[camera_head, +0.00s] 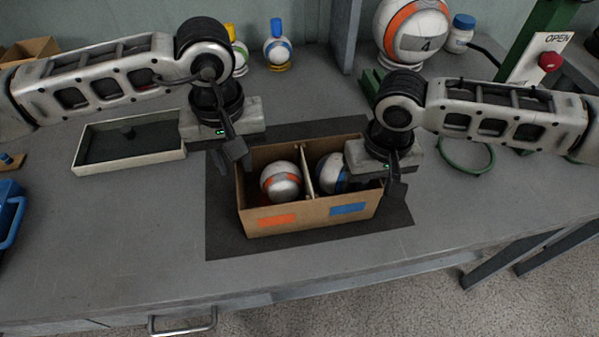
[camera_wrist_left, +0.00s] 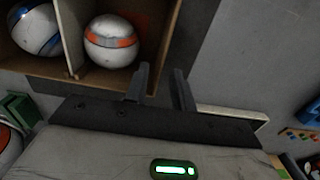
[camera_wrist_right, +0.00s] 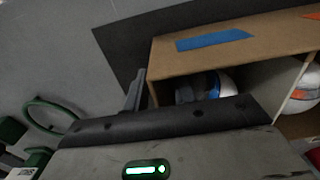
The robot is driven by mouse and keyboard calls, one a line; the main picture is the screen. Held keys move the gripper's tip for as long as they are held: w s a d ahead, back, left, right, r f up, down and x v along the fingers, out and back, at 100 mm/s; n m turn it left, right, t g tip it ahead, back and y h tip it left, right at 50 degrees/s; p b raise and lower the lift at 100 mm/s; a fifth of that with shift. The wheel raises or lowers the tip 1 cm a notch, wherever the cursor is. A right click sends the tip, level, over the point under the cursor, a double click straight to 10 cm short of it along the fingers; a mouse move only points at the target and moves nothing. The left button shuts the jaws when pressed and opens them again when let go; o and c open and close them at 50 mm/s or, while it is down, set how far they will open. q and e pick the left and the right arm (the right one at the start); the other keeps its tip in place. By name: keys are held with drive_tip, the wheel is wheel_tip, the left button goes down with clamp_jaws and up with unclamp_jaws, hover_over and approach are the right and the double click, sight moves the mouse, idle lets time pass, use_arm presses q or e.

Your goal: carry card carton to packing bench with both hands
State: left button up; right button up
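The card carton (camera_head: 310,217) stands upright on a dark mat, with an orange and a blue label on its front. A divider splits it. A white ball with an orange band (camera_head: 281,181) is in the left compartment, and a white and blue ball (camera_head: 330,172), partly hidden, is in the right. My left gripper (camera_wrist_left: 160,88) is open at the carton's left wall, one finger inside and one outside. My right gripper (camera_head: 392,180) is at the right wall; in the right wrist view one finger (camera_wrist_right: 135,90) shows outside the wall, set wide, and the inner one is mostly hidden.
A shallow tray (camera_head: 130,165) lies left of the mat. A large ball marked 4 (camera_head: 412,35), a red button (camera_head: 549,61) and a green ring (camera_head: 467,168) are behind and right. The bench is clear in front of the mat (camera_head: 222,240).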

use_arm(q)
wheel_tip(320, 180, up, 7)
drive_tip(key=shift+r, duration=0.2)
use_arm(e)
drive_tip(key=shift+r, duration=0.2)
wheel_tip(320, 180, up, 12)
drive_tip(key=shift+f, duration=0.15)
idle(0.4)
